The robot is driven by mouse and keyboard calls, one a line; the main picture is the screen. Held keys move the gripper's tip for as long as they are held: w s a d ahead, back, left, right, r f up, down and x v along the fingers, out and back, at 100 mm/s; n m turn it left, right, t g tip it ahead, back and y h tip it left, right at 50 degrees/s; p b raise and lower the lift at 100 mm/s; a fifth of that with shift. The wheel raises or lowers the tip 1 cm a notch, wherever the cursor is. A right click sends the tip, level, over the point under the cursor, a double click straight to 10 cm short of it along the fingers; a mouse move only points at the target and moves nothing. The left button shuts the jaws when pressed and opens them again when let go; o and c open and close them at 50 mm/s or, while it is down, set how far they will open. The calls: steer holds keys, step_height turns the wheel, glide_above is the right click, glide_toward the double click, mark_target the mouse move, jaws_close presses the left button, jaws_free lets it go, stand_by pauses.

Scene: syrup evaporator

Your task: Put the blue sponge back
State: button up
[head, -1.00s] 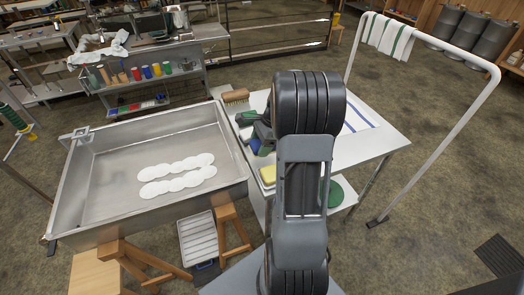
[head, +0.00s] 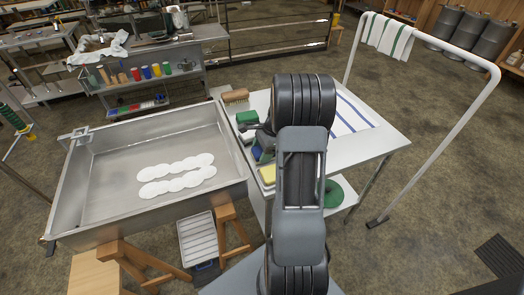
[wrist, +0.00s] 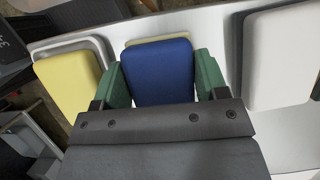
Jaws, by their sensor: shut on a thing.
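My gripper (wrist: 160,76) is shut on the blue sponge (wrist: 157,70), with a green fingertip at each side of it in the wrist view. In the head view the gripper (head: 264,154) is over the left edge of the white table, mostly hidden behind my arm, and only a bit of blue shows there. A yellow sponge (wrist: 70,85) lies to the left in the wrist view, in a pale tray; it also shows in the head view (head: 267,173). A pale yellow edge (wrist: 160,38) shows just beyond the blue sponge. I cannot tell whether the blue sponge touches the surface below.
A white block (wrist: 281,58) lies right of the gripper in the wrist view. A green block (head: 247,117) and a brush (head: 236,95) lie farther back on the table (head: 375,147). A metal pan (head: 100,205) stands to the left. The table's right side holds a striped cloth (head: 352,115).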

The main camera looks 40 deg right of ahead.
steer(key=o, duration=0.6)
steer(key=shift+f, duration=0.1)
steer(key=v, duration=1.1)
steer(key=shift+p, duration=0.35)
steer(key=s+a+r+n+h, duration=0.1)
steer(key=a+r+n, duration=0.1)
steer(key=a+n, duration=0.3)
steer(key=s+a+r+n+h, duration=0.1)
steer(key=s+a+r+n, duration=0.15)
steer(key=a, duration=0.45)
steer(key=s+a+n+t+h, duration=0.2)
steer(key=s+a+n, duration=0.6)
steer(key=a+n, duration=0.3)
steer(key=shift+s+a+f+n, duration=0.15)
steer(key=shift+s+a+n, duration=0.25)
steer(key=shift+n, duration=0.85)
